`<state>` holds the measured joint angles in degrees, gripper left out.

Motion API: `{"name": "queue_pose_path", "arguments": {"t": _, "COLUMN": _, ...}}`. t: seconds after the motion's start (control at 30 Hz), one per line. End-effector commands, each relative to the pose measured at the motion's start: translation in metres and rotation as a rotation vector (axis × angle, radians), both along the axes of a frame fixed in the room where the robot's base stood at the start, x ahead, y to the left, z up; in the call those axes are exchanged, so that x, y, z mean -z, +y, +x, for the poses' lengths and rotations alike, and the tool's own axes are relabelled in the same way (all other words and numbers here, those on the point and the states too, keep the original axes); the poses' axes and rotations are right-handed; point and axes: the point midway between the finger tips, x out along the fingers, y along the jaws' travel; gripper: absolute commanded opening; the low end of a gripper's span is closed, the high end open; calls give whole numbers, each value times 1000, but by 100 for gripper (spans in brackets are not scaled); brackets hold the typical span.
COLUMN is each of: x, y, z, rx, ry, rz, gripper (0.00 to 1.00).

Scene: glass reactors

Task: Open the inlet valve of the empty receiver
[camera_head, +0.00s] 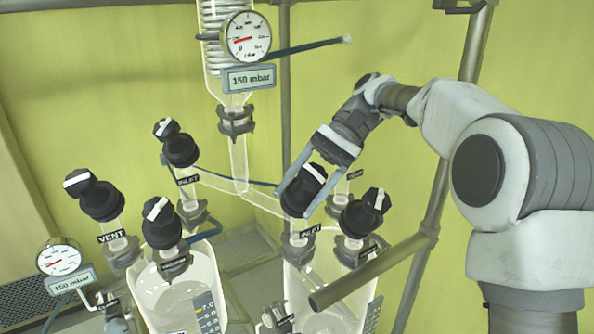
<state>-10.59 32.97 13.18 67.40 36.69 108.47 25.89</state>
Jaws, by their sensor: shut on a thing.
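Two glass receivers stand side by side, a left one (207,268) and a right one (296,276). Their lower parts are cut off or hidden, and I cannot tell clearly which one is empty. The right receiver's inlet valve has a black knob (299,199) with a white bar on top, above an INLET label (310,231). My gripper (296,203) comes from the upper right and is shut on this knob, one finger on each side. The left receiver's inlet valve (181,150) also has a black knob and an INLET label, and stands free.
More black-knobbed valves stand close by: the vent valve (101,199), one above the left receiver (162,221), and one right of my gripper (361,219). Gauges (246,38) (61,258) read near 150 mbar on their plates. A metal rail (368,271) crosses at lower right.

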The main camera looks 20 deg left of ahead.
Motion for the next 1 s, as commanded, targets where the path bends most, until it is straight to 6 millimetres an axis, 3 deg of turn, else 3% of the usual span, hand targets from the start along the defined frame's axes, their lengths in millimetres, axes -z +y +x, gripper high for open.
{"name": "queue_pose_path", "arguments": {"t": 0.5, "x": 4, "y": -8, "z": 0, "rx": -268, "ry": -119, "rz": -99, "gripper": 6}}
{"name": "queue_pose_path", "arguments": {"t": 1.0, "x": 5, "y": -9, "z": 0, "rx": -307, "ry": -136, "rz": -115, "gripper": 6}}
